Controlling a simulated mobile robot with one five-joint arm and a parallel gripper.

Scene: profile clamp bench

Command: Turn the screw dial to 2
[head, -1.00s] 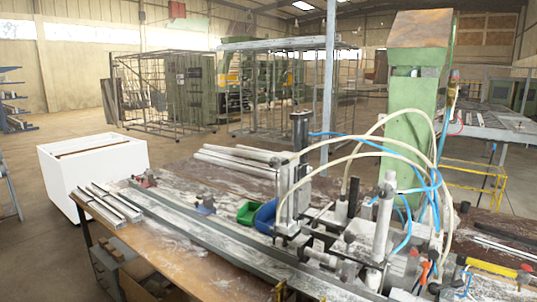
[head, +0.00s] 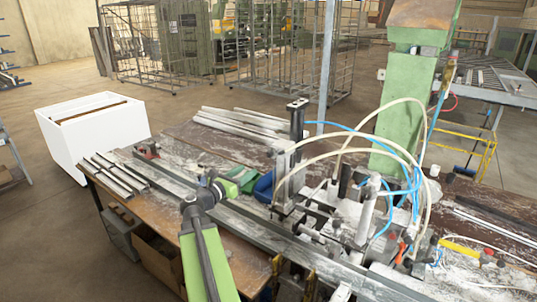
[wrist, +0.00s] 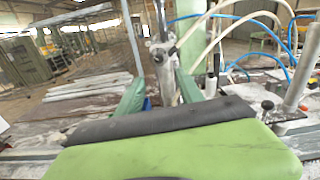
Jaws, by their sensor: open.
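I cannot make out a numbered screw dial in either view. A tall metal clamp (head: 285,172) stands on the profile bench, and it also shows in the wrist view (wrist: 163,75) with a small dark round part (wrist: 158,56) on its face. I cannot tell whether that part is the dial, and no figures are readable. My gripper (head: 230,186) is over the bench, left of the clamp and apart from it in the head view. In the wrist view its two green fingers (wrist: 160,92) are spread, with nothing held between them.
Metal profiles (head: 116,175) lie at the bench's left. A green column (head: 405,105) rises behind. A white box (head: 95,135) stands left.

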